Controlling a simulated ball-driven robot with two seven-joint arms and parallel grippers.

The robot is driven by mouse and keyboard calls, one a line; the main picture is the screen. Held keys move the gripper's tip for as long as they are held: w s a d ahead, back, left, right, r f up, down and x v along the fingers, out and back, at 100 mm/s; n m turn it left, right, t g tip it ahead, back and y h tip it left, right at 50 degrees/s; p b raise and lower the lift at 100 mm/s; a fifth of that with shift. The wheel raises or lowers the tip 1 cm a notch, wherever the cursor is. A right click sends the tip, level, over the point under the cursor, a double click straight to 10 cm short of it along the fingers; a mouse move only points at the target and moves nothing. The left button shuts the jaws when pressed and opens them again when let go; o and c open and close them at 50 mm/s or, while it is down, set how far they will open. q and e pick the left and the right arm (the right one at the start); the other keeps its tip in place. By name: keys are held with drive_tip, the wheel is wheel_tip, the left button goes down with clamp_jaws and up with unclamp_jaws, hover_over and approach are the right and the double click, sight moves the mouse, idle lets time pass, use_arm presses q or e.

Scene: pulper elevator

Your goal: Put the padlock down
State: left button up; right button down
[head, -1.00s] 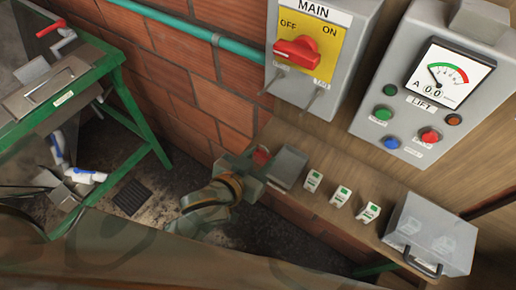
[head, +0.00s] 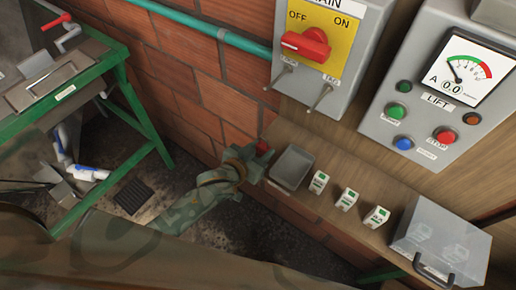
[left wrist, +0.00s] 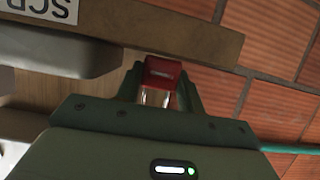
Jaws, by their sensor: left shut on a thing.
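The red padlock (head: 263,146) is at the far left end of the wooden shelf, by the brick wall. My left gripper (head: 254,160) is shut on it, left of the grey tray (head: 291,168). In the left wrist view the padlock (left wrist: 164,72) shows its red body beyond the fingers, with its bright shackle between the fingers of the left gripper (left wrist: 160,94). Whether the padlock touches the shelf cannot be told. My right gripper is not in view.
Several small white-and-green tagged blocks (head: 347,199) stand along the shelf (head: 345,160). A clear box with a dark handle (head: 441,243) stands at its right. The MAIN switch box (head: 322,45) and LIFT panel (head: 430,120) are above.

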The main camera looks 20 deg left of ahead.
use_arm(q)
drive_tip(key=shift+f, duration=0.1)
drive_tip(key=shift+f, duration=0.1)
drive_tip(key=o, duration=1)
drive_tip(key=shift+o, duration=0.2)
drive_tip(key=shift+r, duration=0.25)
drive_tip(key=p+v, duration=0.1)
drive_tip(key=v, duration=1.1)
drive_tip(key=shift+f, duration=0.15)
